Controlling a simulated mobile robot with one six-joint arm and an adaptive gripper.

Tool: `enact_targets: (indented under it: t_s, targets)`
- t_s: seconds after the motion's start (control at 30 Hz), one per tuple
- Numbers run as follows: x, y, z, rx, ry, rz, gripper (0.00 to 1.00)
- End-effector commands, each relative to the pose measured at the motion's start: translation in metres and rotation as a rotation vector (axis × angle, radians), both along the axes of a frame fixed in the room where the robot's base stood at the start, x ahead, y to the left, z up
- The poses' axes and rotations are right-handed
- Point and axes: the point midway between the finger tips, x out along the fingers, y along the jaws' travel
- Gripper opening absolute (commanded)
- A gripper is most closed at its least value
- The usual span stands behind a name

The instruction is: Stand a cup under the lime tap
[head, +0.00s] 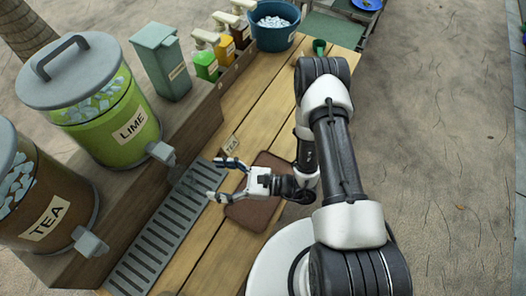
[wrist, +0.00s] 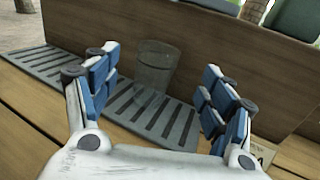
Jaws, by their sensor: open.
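A clear, see-through cup (wrist: 155,67) stands upright on the grey slotted drip tray (wrist: 35,62) in the wrist view, near the wooden wall behind it. It is hard to make out in the head view. My gripper (head: 218,180) is open beside the tray; in the wrist view its blue-padded fingers (wrist: 156,80) are spread either side of the cup, apart from it. The green lime dispenser (head: 105,115) stands on the raised wooden shelf, its grey tap (head: 162,153) over the tray's far part. No tap shows in the wrist view.
The brown tea dispenser (head: 40,190) stands nearer, with its tap (head: 90,242) over the tray. A brown board (head: 245,212) lies under my gripper, a small tea card (head: 231,146) beyond it. Bottles (head: 225,47) and a blue tub (head: 275,38) are at the back.

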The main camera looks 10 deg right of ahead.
Motion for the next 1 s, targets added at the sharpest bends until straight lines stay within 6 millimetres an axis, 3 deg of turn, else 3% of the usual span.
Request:
enact_targets:
  t_s: [0.17, 0.33, 0.57, 0.8, 1.0]
  targets:
    - [0.001, 0.002, 0.013, -0.001, -0.027, 0.035, 0.75]
    - [-0.002, 0.008, 0.067, -0.023, -0.142, 0.196, 0.75]
    - [-0.034, 0.004, 0.142, -0.138, -0.351, 0.496, 0.75]
    - [-0.075, -0.020, 0.190, -0.355, -0.573, 0.772, 0.75]
    - [-0.102, -0.055, 0.213, -0.605, -0.760, 0.958, 0.75]
